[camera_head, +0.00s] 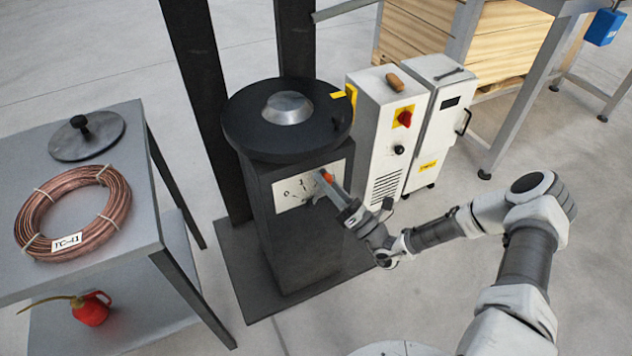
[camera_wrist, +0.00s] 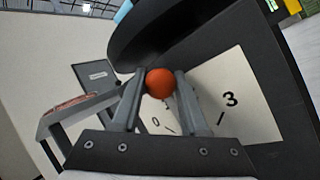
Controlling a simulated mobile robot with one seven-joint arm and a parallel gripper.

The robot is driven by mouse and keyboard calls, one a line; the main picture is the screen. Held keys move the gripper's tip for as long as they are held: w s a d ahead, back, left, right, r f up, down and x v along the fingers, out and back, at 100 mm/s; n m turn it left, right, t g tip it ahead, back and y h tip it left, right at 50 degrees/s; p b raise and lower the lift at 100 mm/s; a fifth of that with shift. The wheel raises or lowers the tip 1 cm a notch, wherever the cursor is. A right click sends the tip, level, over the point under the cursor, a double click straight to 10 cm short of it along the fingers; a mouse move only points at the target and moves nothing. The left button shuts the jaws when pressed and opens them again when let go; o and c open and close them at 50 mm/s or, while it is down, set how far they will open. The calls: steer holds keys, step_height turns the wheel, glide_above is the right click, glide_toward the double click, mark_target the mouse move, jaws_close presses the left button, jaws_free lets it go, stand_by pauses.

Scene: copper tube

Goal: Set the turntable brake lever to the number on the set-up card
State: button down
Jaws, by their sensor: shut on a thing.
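The turntable (camera_head: 262,130) is a black disc with a silver hub on a dark pedestal. A white number plate (camera_head: 290,192) is on the pedestal's front; it also shows in the wrist view (camera_wrist: 238,118), where 0, 1 and 3 can be read. The brake lever's orange ball knob (camera_head: 327,175) is at the plate's upper right in the head view. My gripper (camera_wrist: 160,84) is shut on this knob (camera_wrist: 160,82), with a finger on each side. The lever's shaft and the number it points to are hidden. I cannot make out a set-up card in either view.
A grey table (camera_head: 150,228) at the left holds a copper coil (camera_head: 27,222) tagged TC-11 and a round lid (camera_head: 88,145). A red oil can (camera_head: 92,310) is on its lower shelf. A white control cabinet (camera_head: 370,130) with a red switch stands close right of the pedestal.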

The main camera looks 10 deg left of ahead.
steer(key=shift+w+d+f+m+t, duration=0.15)
steer(key=shift+d+m+t, duration=0.15)
steer(key=shift+m, duration=0.15)
steer(key=shift+w+d+f+m+t, duration=0.15)
steer(key=shift+d+m+t, duration=0.15)
steer(key=shift+m, duration=0.15)
steer(key=shift+h, duration=0.3)
steer(key=c, duration=0.7)
jaws_free()
steer(key=shift+r, duration=0.1)
steer(key=p+v, duration=0.2)
steer(key=v, duration=1.5)
steer(key=shift+f, duration=0.25)
steer(key=shift+d, duration=0.1)
